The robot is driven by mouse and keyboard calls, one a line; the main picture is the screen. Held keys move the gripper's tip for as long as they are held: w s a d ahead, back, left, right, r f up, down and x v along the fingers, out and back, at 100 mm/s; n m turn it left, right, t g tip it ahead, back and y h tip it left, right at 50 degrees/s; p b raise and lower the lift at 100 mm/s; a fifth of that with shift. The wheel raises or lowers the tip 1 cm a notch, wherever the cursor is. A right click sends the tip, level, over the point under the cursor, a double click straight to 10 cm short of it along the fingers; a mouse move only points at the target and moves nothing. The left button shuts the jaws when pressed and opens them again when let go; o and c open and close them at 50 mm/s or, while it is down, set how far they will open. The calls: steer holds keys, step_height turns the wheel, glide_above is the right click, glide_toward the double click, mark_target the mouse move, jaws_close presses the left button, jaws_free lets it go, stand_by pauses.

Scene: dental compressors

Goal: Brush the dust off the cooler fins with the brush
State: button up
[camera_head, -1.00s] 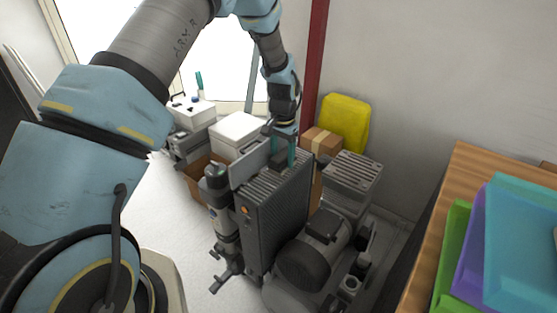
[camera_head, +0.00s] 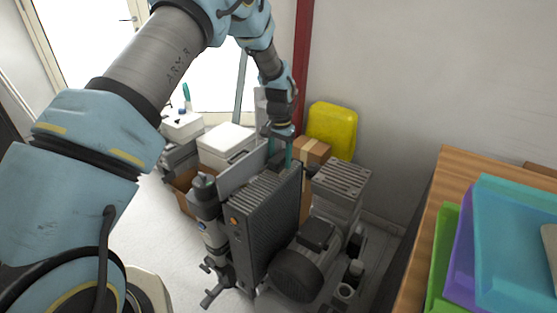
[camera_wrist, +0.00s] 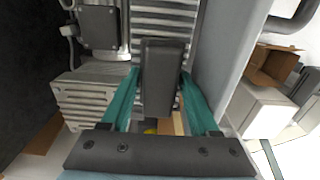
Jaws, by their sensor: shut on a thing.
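The cooler (camera_head: 268,222) is a tall dark grey box with a ribbed top, standing upright in the middle of the head view. Its fins (camera_wrist: 165,22) show as pale ridges at the top of the wrist view. My gripper (camera_head: 281,158) is over the far end of the cooler's top. Its teal fingers are shut on the brush (camera_wrist: 160,75), whose dark grey block lies between them in the wrist view. The brush's lower end and bristles are hidden, so I cannot tell whether it touches the fins. Dust cannot be made out.
A compressor motor (camera_head: 300,272) and its ribbed head (camera_head: 341,178) stand close at the cooler's right. A grey cylinder (camera_head: 210,222) stands at its left. A cardboard box (camera_head: 314,150) and yellow canister (camera_head: 332,130) are behind. A wooden table (camera_head: 432,205) with coloured trays is at right.

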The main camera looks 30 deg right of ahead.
mark_target(273, 162)
steer(key=shift+s+a+f, duration=0.2)
steer(key=shift+s+a, duration=0.3)
steer(key=shift+a, duration=0.35)
steer(key=shift+s+a+f, duration=0.15)
steer(key=shift+s+a, duration=0.3)
steer(key=shift+a, duration=0.4)
steer(key=shift+s+a+r+p, duration=0.2)
steer(key=shift+s+a, duration=0.5)
steer(key=shift+a, duration=0.7)
steer(key=shift+s+a+r+p, duration=0.1)
steer(key=shift+s+a+p, duration=0.15)
steer(key=shift+s+a, duration=0.85)
steer(key=shift+s+a+r+p, duration=0.1)
steer(key=shift+s+a+p, duration=0.2)
steer(key=shift+a, duration=1.45)
jaws_close()
steer(key=shift+s+a+f, duration=0.1)
steer(key=shift+s+a, duration=0.5)
steer(key=shift+a, duration=0.5)
steer(key=shift+s+a, duration=0.55)
steer(key=shift+a, duration=0.5)
steer(key=shift+s+a+f, duration=0.1)
steer(key=shift+s+a, duration=0.5)
steer(key=shift+a, duration=0.5)
steer(key=shift+r, duration=0.2)
steer(key=shift+r+p, duration=2.3)
steer(key=shift+r, duration=0.6)
step_height(273, 162, up, 3)
steer(key=shift+p, duration=1.15)
